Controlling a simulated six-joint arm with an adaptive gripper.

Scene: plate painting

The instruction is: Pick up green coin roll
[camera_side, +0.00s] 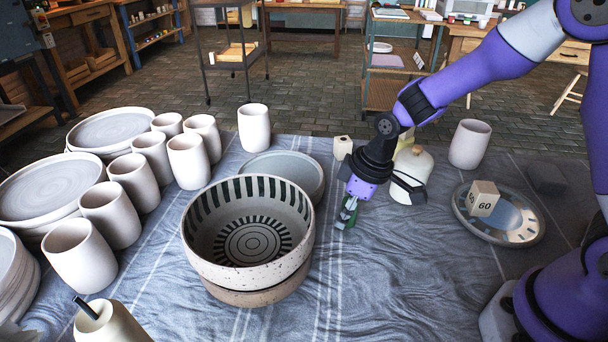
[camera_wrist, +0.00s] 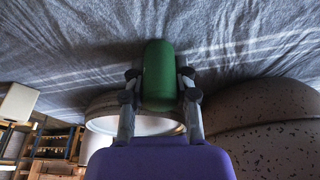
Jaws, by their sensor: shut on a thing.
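The green coin roll (camera_wrist: 158,75) is a dark green cylinder between the two fingers of my gripper (camera_wrist: 158,88) in the wrist view. The fingers press on its sides. In the side view my gripper (camera_side: 347,214) points down just right of the large striped bowl, and a bit of green (camera_side: 344,213) shows between its fingers. The roll is low over the grey cloth; I cannot tell whether it touches the cloth.
The striped bowl (camera_side: 215,255) stands close to the left, with a flat grey plate (camera_side: 308,168) behind it. A plate (camera_side: 520,232) with a "60" block (camera_side: 484,198) lies right. The front middle cloth is clear.

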